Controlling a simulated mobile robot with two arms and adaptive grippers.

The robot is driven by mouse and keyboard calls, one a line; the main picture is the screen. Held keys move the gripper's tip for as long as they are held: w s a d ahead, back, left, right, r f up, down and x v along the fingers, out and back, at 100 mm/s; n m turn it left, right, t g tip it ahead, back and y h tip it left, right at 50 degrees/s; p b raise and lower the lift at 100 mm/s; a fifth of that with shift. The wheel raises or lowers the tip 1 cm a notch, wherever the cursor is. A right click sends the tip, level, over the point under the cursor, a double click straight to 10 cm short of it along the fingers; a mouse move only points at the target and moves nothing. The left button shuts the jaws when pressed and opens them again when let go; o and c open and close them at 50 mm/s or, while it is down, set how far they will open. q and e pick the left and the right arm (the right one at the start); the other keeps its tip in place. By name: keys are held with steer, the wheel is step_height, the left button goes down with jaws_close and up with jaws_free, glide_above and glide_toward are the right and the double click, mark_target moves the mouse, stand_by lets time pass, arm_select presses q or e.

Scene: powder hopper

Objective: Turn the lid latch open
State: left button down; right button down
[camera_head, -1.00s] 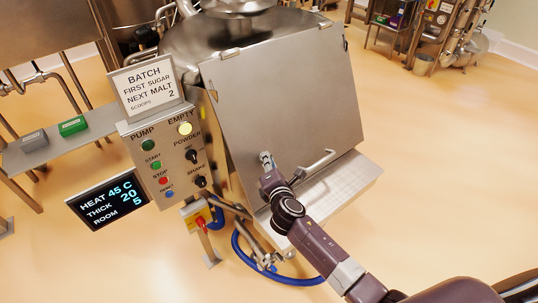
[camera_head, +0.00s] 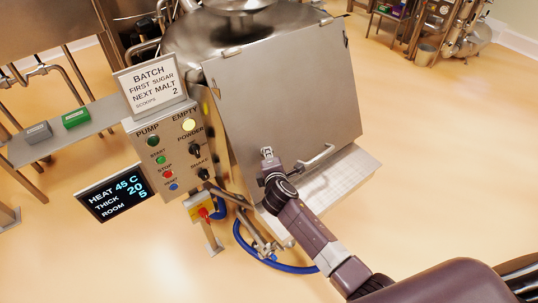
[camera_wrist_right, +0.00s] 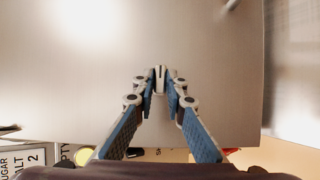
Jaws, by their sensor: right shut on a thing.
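The hopper lid (camera_head: 285,85) is a large flat steel plate, sloping and closed down on the hopper. The lid latch (camera_head: 267,152) is a small pale metal piece near the lid's lower edge. In the right wrist view the latch (camera_wrist_right: 160,74) stands between my fingertips, with the lid's plain surface (camera_wrist_right: 75,85) behind it. My right gripper (camera_wrist_right: 160,90) is shut on the latch, a blue-padded finger on each side. In the head view the right gripper (camera_head: 268,163) is partly hidden by its own wrist. My left gripper is not in view.
A bar handle (camera_head: 317,157) sits on the lid just right of my gripper. A control panel (camera_head: 170,150) with buttons stands to the left, a sign (camera_head: 152,84) above it and a dark display (camera_head: 114,192) beside it. A blue hose (camera_head: 262,263) curves below.

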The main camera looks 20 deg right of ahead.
steer(key=c, duration=2)
jaws_free()
steer(key=shift+o, duration=0.2)
steer(key=shift+s, duration=0.1)
steer(key=v, duration=1.2)
